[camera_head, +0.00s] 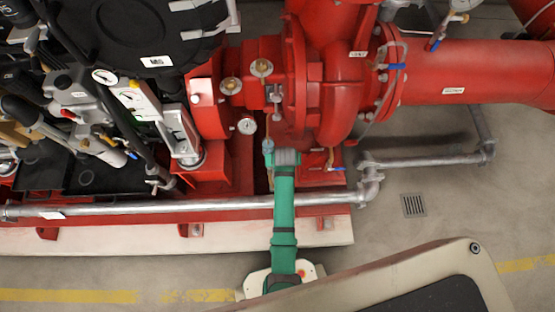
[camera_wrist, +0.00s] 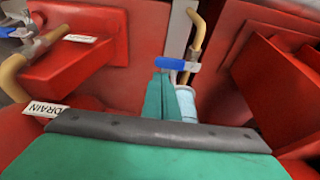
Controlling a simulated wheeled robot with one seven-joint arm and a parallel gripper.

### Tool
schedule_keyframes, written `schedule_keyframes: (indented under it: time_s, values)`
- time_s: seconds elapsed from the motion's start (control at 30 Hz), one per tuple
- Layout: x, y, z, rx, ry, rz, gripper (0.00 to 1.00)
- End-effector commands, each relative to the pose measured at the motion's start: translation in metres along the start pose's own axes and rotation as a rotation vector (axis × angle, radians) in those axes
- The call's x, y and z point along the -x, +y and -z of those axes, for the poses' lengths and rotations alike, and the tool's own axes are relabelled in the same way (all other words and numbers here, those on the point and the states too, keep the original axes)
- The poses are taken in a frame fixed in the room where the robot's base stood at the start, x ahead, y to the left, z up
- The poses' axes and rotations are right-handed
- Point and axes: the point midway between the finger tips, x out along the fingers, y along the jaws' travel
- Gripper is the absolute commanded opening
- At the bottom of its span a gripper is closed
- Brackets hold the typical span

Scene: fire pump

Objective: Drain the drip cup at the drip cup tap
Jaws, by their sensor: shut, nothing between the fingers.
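In the wrist view, a small tap with a blue lever handle (camera_wrist: 178,66) sits on a thin brass pipe (camera_wrist: 198,35) against red metal. My gripper (camera_wrist: 160,84) is shut and empty, its green fingertips just below the blue handle; I cannot tell if they touch it. A pale blue-white cylinder (camera_wrist: 187,104) stands right beside the fingers, partly hidden by them; I cannot tell if it is the drip cup. In the head view, my green arm reaches up to the pump's base, and its end hides the tap area. My fingertips are not clear there.
In the head view, a grey horizontal pipe (camera_head: 140,207) runs below the red pump (camera_head: 335,100). A blue-handled valve (camera_head: 337,169) is right of my arm. Open floor lies right.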

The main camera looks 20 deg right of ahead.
Motion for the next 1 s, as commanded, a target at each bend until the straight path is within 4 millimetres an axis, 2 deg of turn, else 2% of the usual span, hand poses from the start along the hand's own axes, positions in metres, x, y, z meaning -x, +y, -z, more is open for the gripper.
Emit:
schedule_keyframes:
  time_s: [0.2,0.5,0.53,0.63,1.0]
  values:
    - [-0.015,-0.004,0.001,0.006,0.000,0.002,0.00]
    - [-0.016,-0.008,0.001,0.014,0.000,0.005,0.00]
    - [-0.015,-0.021,-0.004,0.013,0.000,0.005,0.00]
    - [-0.016,-0.013,-0.001,0.010,0.000,0.004,0.00]
    - [-0.015,-0.006,-0.003,-0.051,0.000,-0.018,0.00]
